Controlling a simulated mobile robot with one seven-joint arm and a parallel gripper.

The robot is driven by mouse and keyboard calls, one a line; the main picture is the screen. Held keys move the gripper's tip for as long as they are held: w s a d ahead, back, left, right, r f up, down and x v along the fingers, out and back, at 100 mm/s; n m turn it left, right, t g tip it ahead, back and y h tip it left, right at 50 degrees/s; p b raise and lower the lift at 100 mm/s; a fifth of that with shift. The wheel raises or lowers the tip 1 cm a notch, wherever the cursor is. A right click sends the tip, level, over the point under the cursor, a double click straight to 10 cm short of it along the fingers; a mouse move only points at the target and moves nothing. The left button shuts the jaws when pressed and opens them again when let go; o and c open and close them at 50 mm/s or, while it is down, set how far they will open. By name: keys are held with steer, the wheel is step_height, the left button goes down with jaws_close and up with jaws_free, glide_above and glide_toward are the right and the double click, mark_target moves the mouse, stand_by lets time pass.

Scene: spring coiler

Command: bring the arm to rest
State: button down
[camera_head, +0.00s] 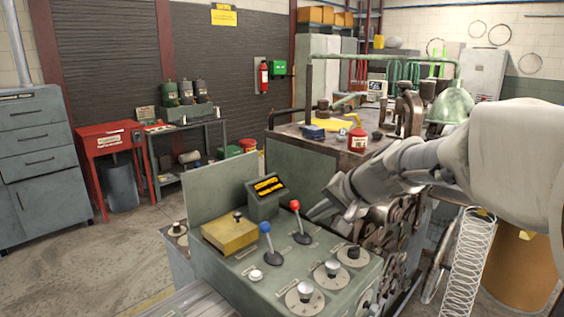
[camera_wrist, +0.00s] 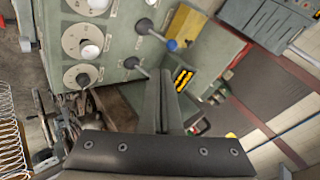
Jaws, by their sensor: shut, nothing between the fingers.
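My gripper (camera_head: 314,213) is at the end of my pale grey arm, which reaches in from the right over the green control console (camera_head: 215,192). Its fingers are together and hold nothing. They point down and left, close to the red-knobbed lever (camera_head: 294,205); I cannot tell whether they touch it. The blue-knobbed lever (camera_head: 265,227) stands further left. In the wrist view the shut fingers (camera_wrist: 163,75) show in the middle, with the blue knob (camera_wrist: 172,45) just beyond. A second lever's shaft (camera_wrist: 138,68) runs behind the fingers, its knob hidden.
Round dials (camera_head: 305,292) sit on the console front, and a yellow box (camera_head: 230,234) and small display (camera_head: 267,187) on top. Machine rollers (camera_head: 383,222) lie under my arm. A coiled spring (camera_head: 468,262) hangs at right. The floor at left (camera_head: 110,240) is open.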

steer(key=s+d+f+n+g+h, duration=0.1)
steer(key=s+d+n+h, duration=0.1)
steer(key=s, duration=1.1)
steer(key=s+d+f+n+g+h, duration=0.1)
steer(key=s+d+f+n+h, duration=0.1)
steer(key=s, duration=1.1)
steer(key=shift+s+d+f+n+h, duration=0.2)
steer(key=shift+d+n+h, duration=0.4)
steer(key=shift+d+n, duration=0.25)
steer(key=shift+r, duration=0.1)
steer(key=shift+d, duration=0.2)
steer(key=shift+a, duration=0.15)
